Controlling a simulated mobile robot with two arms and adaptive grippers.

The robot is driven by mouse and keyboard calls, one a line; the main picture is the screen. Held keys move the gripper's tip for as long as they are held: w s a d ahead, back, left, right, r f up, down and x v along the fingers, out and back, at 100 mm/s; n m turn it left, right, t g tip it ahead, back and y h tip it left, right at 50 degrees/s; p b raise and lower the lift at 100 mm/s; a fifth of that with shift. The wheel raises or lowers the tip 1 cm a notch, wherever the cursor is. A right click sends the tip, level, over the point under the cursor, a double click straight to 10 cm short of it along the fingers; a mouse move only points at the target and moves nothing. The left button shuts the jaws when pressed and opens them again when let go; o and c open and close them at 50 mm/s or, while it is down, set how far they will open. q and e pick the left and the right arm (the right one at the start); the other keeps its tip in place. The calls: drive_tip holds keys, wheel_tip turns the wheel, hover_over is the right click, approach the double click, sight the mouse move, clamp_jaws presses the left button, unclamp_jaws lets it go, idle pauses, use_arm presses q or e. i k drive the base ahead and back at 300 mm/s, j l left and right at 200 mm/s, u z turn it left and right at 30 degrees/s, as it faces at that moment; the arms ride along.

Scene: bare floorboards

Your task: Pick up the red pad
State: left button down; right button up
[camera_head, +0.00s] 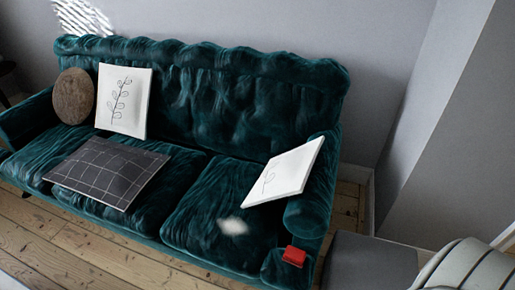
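The red pad (294,256) is a small, bright red block low in the head view, right of the middle. It appears at the front of the right armrest of a dark teal sofa (262,88); whether it rests on the sofa or stands in front of it I cannot tell. Neither of my grippers shows in this view, so nothing is seen near the red pad.
White cushions with plant drawings lean at the sofa's back (137,112) and right arm (285,174). A dark grid cushion (107,174) and a round brown cushion (73,97) are on the left. A grey block (370,262) stands right of the pad. Floorboards (75,240) show in front.

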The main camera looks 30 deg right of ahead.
sight(296, 256)
drive_tip(key=z, duration=1.4)
drive_tip(key=k+l, duration=0.25)
drive_tip(key=k, duration=0.15)
drive_tip(key=k+l, duration=0.25)
drive_tip(key=k, duration=0.15)
